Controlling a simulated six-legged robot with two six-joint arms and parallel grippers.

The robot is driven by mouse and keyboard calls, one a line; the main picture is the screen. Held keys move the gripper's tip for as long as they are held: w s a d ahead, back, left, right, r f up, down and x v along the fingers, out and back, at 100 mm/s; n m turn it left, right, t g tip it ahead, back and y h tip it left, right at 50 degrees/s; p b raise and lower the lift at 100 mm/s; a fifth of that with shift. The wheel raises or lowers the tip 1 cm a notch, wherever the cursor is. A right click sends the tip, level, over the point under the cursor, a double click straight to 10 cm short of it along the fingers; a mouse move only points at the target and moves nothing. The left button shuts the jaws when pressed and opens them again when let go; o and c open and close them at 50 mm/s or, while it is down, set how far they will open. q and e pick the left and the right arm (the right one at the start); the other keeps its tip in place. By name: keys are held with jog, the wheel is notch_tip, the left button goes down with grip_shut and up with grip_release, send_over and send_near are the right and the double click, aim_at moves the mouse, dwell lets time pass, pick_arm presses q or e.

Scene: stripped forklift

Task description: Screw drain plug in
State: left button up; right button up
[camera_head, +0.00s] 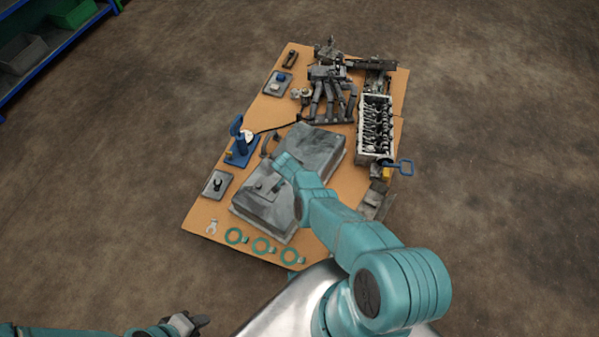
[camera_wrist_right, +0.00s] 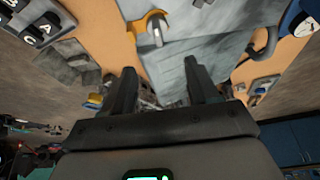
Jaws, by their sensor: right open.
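A grey oil-pan-like metal block (camera_head: 318,148) lies across the middle of the bench. My right arm comes in from the lower right and its end is over this block, hiding part of it. In the right wrist view my right gripper (camera_wrist_right: 158,68) is open, with its two dark fingers apart above a grey metal surface (camera_wrist_right: 215,65). Nothing is clearly held between them. I cannot pick out the drain plug for certain. My left gripper (camera_head: 188,324) is at the lower left, off the bench; its jaws are too small to read.
The orange bench top (camera_head: 205,222) carries a blue stand with a dial (camera_head: 241,140), a small grey tray (camera_head: 217,184), several green rings (camera_head: 262,245), an engine-like block (camera_head: 375,125) and a grey manifold (camera_head: 333,95). A blue shelf (camera_head: 40,65) stands upper left. Open floor surrounds the bench.

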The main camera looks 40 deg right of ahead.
jog(key=p+v, duration=1.2)
jog(key=p, duration=0.1)
jog(key=shift+a+r, duration=0.2)
jog(key=shift+r, duration=0.1)
